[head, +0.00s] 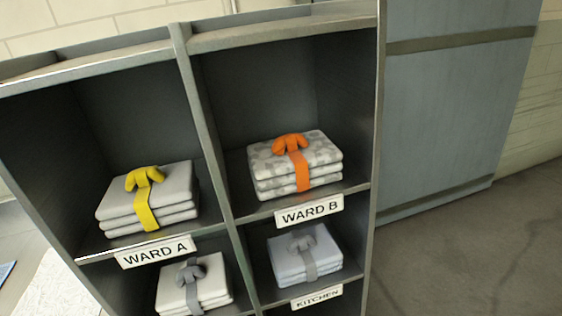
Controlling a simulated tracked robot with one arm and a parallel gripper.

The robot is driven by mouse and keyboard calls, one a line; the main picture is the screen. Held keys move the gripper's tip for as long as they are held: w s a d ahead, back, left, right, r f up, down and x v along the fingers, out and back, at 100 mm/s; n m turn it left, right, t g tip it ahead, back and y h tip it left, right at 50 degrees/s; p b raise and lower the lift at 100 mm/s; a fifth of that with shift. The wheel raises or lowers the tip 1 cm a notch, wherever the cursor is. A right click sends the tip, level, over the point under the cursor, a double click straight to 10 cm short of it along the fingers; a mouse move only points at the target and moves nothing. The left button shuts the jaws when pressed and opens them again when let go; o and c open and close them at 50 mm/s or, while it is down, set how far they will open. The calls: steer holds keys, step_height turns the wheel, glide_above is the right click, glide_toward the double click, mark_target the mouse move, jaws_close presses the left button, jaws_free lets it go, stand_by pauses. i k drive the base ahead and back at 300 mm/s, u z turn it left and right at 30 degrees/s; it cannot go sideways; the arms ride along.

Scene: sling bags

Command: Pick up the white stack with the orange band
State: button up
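The stack with the orange band (295,163) lies in the upper right compartment, above the WARD B label (309,211). Its folded cloths are mottled white and grey rather than plain white. The orange band runs over its front and is tied in a bow on top. My gripper is not in view. I see no other stack with an orange band.
A pale stack with a yellow band (172,203) lies above the WARD A label (155,252). Stacks with grey bands lie below, at left (205,289) and above the KITCHEN label (316,297). Shelf dividers (205,125) separate the compartments. Floor at right is clear.

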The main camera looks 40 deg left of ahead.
mark_target(289, 163)
steer(key=i, duration=0.85)
steer(key=z, duration=0.05)
